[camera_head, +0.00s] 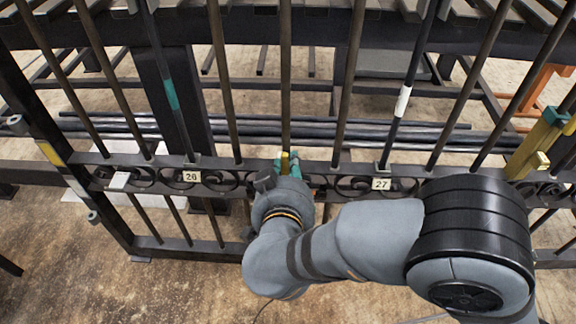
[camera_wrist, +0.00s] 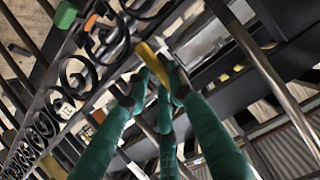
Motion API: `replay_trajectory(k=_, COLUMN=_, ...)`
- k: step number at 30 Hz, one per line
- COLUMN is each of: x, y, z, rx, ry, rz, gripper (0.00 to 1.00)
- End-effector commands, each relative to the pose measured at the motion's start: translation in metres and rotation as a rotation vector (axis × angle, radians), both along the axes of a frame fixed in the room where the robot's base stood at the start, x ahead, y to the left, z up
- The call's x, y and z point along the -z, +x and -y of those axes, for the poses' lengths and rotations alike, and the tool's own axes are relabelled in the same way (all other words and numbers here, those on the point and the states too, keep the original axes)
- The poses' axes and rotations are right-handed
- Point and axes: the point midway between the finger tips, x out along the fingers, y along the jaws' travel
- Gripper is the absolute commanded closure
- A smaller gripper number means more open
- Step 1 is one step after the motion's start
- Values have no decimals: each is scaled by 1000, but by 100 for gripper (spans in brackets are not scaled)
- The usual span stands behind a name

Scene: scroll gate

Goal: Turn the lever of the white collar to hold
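The white collar (camera_head: 403,101) is a short white sleeve on a dark upright bar of the gate, right of centre in the head view. That bar meets the rail by the plate marked 27 (camera_head: 381,184). I cannot make out a lever on the collar. My gripper (camera_head: 287,164) has teal fingers and is at the rail by the middle bar, left of and below the white collar, apart from it. A small yellow piece (camera_head: 284,162) shows between the fingers. In the wrist view my fingertips (camera_wrist: 155,82) converge beside a yellow piece (camera_wrist: 152,62); whether they grip it is unclear.
A teal collar (camera_head: 172,95) is on a bar at left, above the plate marked 20 (camera_head: 192,176). A yellow and green fitting (camera_head: 538,143) is at the right end. Upright bars and the scrollwork rail (camera_head: 338,170) leave narrow gaps. Dark pipes (camera_head: 330,140) lie behind.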

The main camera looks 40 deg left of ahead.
Motion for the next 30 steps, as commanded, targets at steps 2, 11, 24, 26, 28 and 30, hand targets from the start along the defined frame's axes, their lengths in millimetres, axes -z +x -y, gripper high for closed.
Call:
replay_trajectory(k=2, x=0, y=0, z=0, rx=1, ry=-1, rz=1, gripper=72)
replay_trajectory(k=11, x=0, y=0, z=0, rx=-2, ry=-1, rz=2, gripper=60)
replay_trajectory(k=24, x=-13, y=-27, z=15, rx=-8, ry=0, rz=2, gripper=60)
replay_trajectory(k=26, x=-19, y=-37, z=21, rx=-9, ry=1, rz=2, gripper=60)
replay_trajectory(k=28, x=-25, y=-49, z=29, rx=-9, ry=1, rz=2, gripper=60)
replay_trajectory(k=30, x=-30, y=-61, z=36, rx=-8, ry=1, rz=2, gripper=60)
